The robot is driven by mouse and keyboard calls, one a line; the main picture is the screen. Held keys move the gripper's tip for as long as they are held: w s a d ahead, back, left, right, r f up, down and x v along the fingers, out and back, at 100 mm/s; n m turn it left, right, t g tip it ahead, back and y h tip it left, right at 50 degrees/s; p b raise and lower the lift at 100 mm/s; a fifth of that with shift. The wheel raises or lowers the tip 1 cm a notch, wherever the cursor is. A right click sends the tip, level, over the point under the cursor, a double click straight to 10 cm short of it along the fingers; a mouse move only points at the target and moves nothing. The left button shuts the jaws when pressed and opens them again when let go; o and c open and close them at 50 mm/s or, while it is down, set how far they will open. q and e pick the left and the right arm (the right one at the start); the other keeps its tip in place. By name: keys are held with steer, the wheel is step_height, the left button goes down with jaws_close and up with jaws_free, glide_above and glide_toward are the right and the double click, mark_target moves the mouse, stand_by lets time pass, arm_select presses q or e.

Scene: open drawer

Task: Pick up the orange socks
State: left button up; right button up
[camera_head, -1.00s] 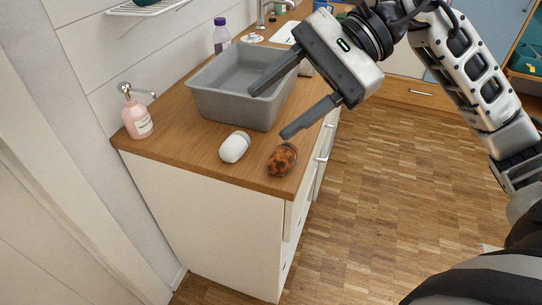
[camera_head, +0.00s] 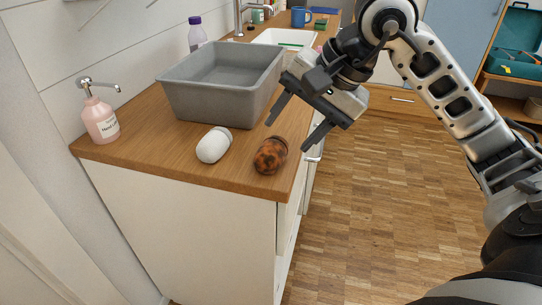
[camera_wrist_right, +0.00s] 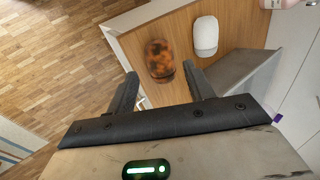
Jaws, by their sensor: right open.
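The orange socks (camera_head: 271,155) are a rolled bundle with dark mottling, lying on the wooden counter near its front right corner. My right gripper (camera_head: 287,136) is open and empty, above and just behind the socks in the head view, with its fingers pointing down toward them. In the right wrist view the orange socks (camera_wrist_right: 159,60) lie beyond the fingertips, roughly between the two fingers (camera_wrist_right: 161,76). They look apart from the fingers. My left gripper is not in view.
A white rolled bundle (camera_head: 214,145) lies just left of the orange socks. A grey bin (camera_head: 207,103) stands behind them, close to my right gripper. A pink soap bottle (camera_head: 101,121) stands at the left. The counter (camera_head: 160,165) front edge is near.

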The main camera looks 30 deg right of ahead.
mark_target(274, 152)
steer(key=x, duration=0.7)
steer(key=shift+d+f, duration=0.15)
steer(key=shift+f, duration=0.1)
steer(key=c, duration=0.7)
